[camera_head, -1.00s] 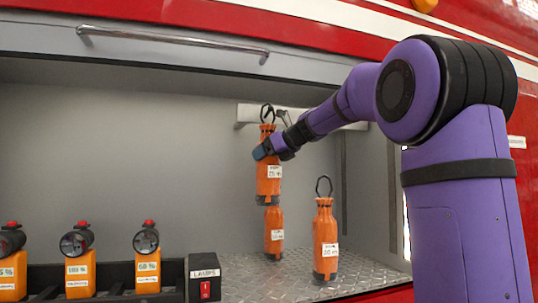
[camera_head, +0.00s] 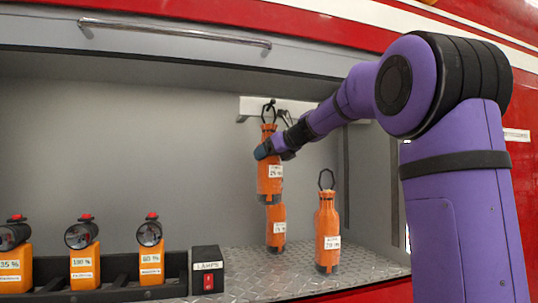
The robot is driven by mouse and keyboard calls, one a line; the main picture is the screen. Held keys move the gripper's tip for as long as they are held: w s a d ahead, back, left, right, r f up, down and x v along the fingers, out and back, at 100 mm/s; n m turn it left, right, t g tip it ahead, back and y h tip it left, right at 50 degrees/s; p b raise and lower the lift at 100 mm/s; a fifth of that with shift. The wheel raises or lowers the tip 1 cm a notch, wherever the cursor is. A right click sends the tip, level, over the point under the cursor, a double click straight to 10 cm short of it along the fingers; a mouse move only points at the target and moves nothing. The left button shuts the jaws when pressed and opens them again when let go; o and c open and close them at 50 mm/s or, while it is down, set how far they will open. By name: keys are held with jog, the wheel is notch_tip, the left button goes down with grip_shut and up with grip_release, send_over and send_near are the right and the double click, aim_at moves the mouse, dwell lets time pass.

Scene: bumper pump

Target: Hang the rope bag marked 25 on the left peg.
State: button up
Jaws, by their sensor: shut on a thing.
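My gripper (camera_head: 268,150) is shut on an orange rope bag (camera_head: 270,183) with a black loop on top and a white label that seems to read 25. The bag hangs upright in the air, its loop (camera_head: 268,108) in front of the pale peg rail (camera_head: 245,104) on the back wall. I cannot tell whether the loop is on a peg; the left peg is hidden or too small to make out. A second orange bag (camera_head: 276,228) stands on the floor plate behind and below it. A third bag (camera_head: 327,235), label apparently 20, stands to the right.
Several lamps in orange holders, one of them the 60 % lamp (camera_head: 150,262), stand in a black rack at the lower left. A black box marked LAMPS (camera_head: 207,270) with a red switch is beside them. The treadplate floor (camera_head: 255,278) is clear in front.

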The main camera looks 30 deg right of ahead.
jog(key=o, duration=1.5)
jog(key=shift+s, duration=0.1)
jog(key=v, duration=1)
jog(key=shift+s+r, duration=0.25)
jog(key=shift+s, duration=0.05)
jog(key=s+a+f+n+g, duration=0.5)
jog(key=s+a+f+n, duration=0.95)
jog(key=n, duration=0.25)
jog(key=s+a+f+n+g+h, duration=0.1)
jog(key=s+f+n, duration=0.3)
jog(key=f+n, duration=0.1)
jog(key=s+a+f+n+g+h, duration=0.1)
jog(key=s+a+f+n, duration=0.1)
jog(key=s+f+n, duration=0.3)
jog(key=s+a+f+n+g+h, duration=0.1)
jog(key=s+f+n, duration=0.4)
jog(key=f, duration=0.1)
jog(key=shift+a+n+h, duration=0.15)
jog(key=shift+n+h, duration=0.15)
